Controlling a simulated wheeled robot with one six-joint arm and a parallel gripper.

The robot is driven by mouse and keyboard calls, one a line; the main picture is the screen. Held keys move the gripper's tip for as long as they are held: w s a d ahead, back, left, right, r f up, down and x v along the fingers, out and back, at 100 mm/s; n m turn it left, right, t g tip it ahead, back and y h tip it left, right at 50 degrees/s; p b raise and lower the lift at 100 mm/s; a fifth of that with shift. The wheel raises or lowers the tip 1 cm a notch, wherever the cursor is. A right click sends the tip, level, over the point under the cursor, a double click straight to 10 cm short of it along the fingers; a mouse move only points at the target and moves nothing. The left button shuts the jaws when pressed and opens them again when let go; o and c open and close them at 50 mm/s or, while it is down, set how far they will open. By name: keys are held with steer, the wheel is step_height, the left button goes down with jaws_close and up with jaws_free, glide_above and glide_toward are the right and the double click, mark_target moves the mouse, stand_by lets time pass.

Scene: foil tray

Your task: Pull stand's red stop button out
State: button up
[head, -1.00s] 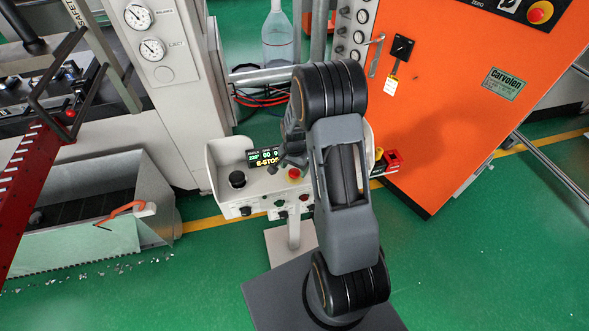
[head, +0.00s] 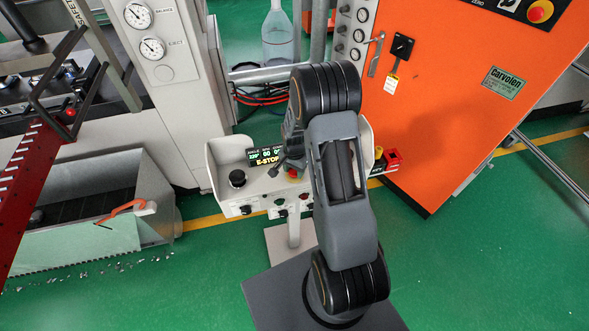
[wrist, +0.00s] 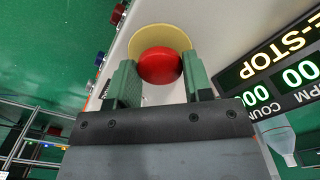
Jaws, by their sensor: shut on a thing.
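The stand (head: 225,150) is a pale control box on a post, in the middle of the head view. Its red stop button (head: 292,174) is partly covered by my gripper (head: 287,168). In the wrist view the round red stop button (wrist: 159,65) sits before a yellow disc (wrist: 158,38). The green fingers of my gripper (wrist: 160,78) stand on either side of the button and are closed on it. The stand's display (wrist: 285,70) reads E-STOP.
A black knob (head: 237,178) stands at the left of the stand's top, with small buttons on its front. An orange cabinet (head: 450,110) is to the right and a grey machine (head: 165,100) to the left. A clear bottle (head: 278,38) stands behind.

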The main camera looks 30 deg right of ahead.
steer(key=c, duration=0.5)
steer(key=shift+w+r, duration=0.1)
steer(key=shift+r, duration=0.6)
steer(key=o, duration=1.3)
steer(key=shift+c, duration=0.2)
step_height(320, 180, up, 14)
steer(key=b, duration=0.2)
steer(key=shift+f, duration=0.1)
